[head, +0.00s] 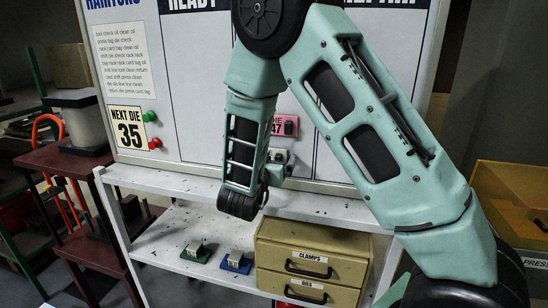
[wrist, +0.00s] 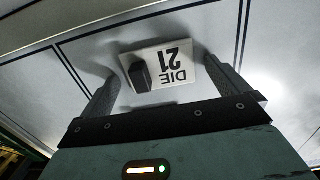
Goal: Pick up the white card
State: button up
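The white card (wrist: 162,80) reads "DIE 21" upside down in the wrist view. A black block (wrist: 140,72) sits on its face, and it lies against the pale board. My gripper (wrist: 163,67) is open, with one finger on each side of the card. The right finger is very close to the card's edge; I cannot tell whether it touches. A small gap shows at the left finger. In the head view the card (head: 278,155) is a small pale patch low on the board, partly hidden by my gripper and wrist.
A pink card (head: 284,126) is on the board (head: 185,90) just above. A yellow "NEXT DIE 35" card (head: 128,128) is at the left. Below are a white shelf (head: 170,181), a drawer box (head: 313,262), and green (head: 196,252) and blue (head: 236,263) parts.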

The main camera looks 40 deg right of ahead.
jog(key=c, duration=1)
jog(key=shift+o, duration=0.2)
jog(key=shift+s+a+r, duration=0.2)
jog(key=shift+a+r, duration=0.15)
jog(key=s+a+r+b, duration=0.3)
jog(key=s+a+r, duration=0.4)
jog(key=a, duration=0.3)
jog(key=shift+s+a+r, duration=0.2)
jog(key=shift+s+a, duration=0.05)
jog(key=shift+s, duration=0.4)
jog(key=shift+v, duration=2.45)
jog(key=shift+f, duration=0.2)
